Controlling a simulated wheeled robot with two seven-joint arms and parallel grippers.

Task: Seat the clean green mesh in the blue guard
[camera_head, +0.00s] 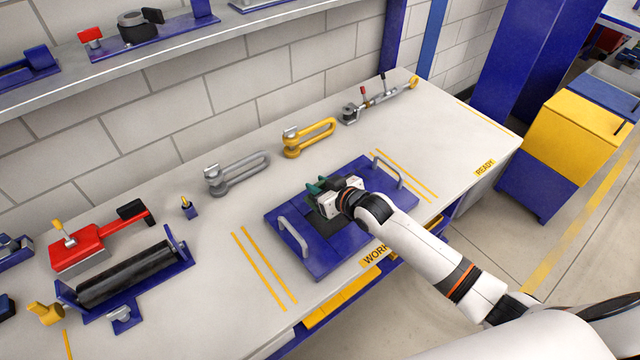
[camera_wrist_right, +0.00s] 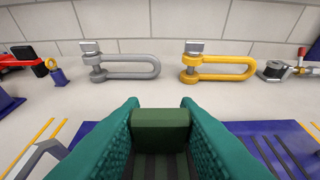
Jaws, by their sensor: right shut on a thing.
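The blue guard (camera_head: 290,251) lies flat on the bench with a silver handle at each side and a dark area in its middle. My right gripper (camera_head: 326,186) is over the middle of the guard. In the right wrist view, its teal fingers are shut on a dark green block (camera_wrist_right: 160,126), which I take as part of the green mesh. Dark stripes show below the block. The gripper hides most of the mesh, and I cannot tell whether it touches or sits in the guard. My left gripper is not in view.
A grey shackle (camera_head: 238,174) and a yellow shackle (camera_head: 309,138) lie behind the guard. A red tool (camera_head: 80,253) and a black roller in a blue cradle (camera_head: 130,272) stand at the left. Bench around the guard is clear, with yellow lines on both sides.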

